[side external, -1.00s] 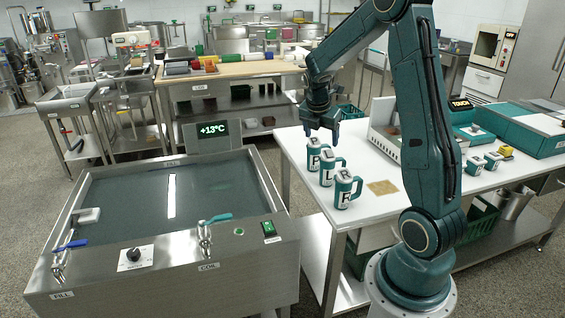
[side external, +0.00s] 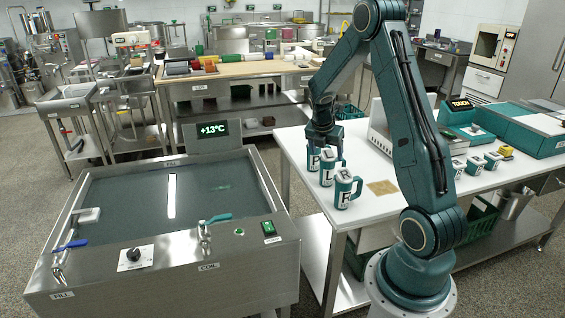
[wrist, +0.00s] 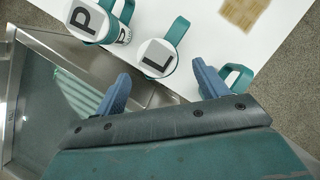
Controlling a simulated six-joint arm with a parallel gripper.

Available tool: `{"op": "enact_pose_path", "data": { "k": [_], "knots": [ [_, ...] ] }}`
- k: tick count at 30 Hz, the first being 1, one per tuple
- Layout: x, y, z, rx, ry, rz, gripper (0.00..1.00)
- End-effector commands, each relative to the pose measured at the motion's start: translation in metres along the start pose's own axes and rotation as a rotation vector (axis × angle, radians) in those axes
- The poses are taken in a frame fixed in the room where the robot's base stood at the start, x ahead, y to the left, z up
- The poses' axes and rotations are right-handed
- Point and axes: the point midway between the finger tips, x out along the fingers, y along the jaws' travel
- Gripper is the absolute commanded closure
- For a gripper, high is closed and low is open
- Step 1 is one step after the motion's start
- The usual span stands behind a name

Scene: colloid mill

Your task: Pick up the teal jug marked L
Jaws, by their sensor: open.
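The teal jug marked L (side external: 327,174) stands upright on the white table, in the middle of a row of three. In the wrist view its white lid with the black L (wrist: 157,58) lies just ahead of and between my fingertips, its handle toward the top right. My gripper (side external: 325,145) is above the jugs, pointing down, partly covering the P jug's top. In the wrist view my gripper (wrist: 160,72) is open and empty, with blue fingers either side of the L jug. Whether they touch it I cannot tell.
The jug marked P (wrist: 88,18) stands close beside the L jug. The jug marked R (side external: 344,190) is on the other side; its handle (wrist: 238,76) shows near my right finger. A tan mat (side external: 382,187) lies right of the jugs. A steel basin (side external: 150,200) stands left of the table.

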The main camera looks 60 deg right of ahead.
Motion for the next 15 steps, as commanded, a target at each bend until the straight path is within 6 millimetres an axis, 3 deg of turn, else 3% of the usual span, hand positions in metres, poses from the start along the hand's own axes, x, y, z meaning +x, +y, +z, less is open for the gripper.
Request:
{"op": "enact_pose_path", "data": {
  "k": [6, 15],
  "knots": [
    [0.020, 0.000, 0.000, 0.000, 0.001, 0.000, 0.27],
    [0.025, 0.000, 0.000, 0.000, 0.000, 0.001, 0.27]
  ]
}}
